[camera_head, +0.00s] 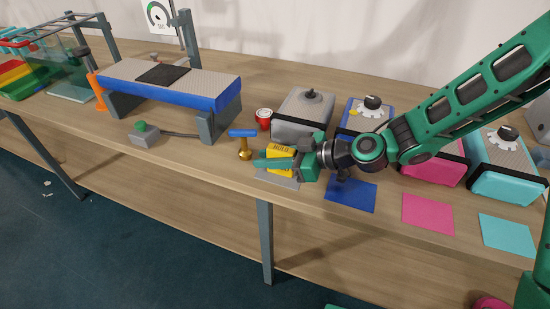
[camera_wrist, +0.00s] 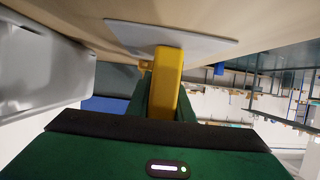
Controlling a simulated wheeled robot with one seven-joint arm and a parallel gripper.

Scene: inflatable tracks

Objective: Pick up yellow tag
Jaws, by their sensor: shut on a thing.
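The yellow tag (camera_head: 281,150) has dark lettering that reads like "HOLD". In the head view it is between the green fingers of my gripper (camera_head: 275,162), over a grey square mat (camera_head: 278,181) near the table's front edge. In the wrist view my gripper (camera_wrist: 166,100) is shut on the yellow tag (camera_wrist: 168,70), whose end is close to the grey mat (camera_wrist: 172,40). I cannot tell whether the tag touches the mat. My fingers hide part of the tag.
A brass stamp with a blue handle (camera_head: 243,142) stands just left of my gripper. A red can (camera_head: 264,119) and a grey box (camera_head: 303,112) are behind it. Blue (camera_head: 350,194), pink (camera_head: 428,213) and cyan (camera_head: 507,234) mats lie to the right.

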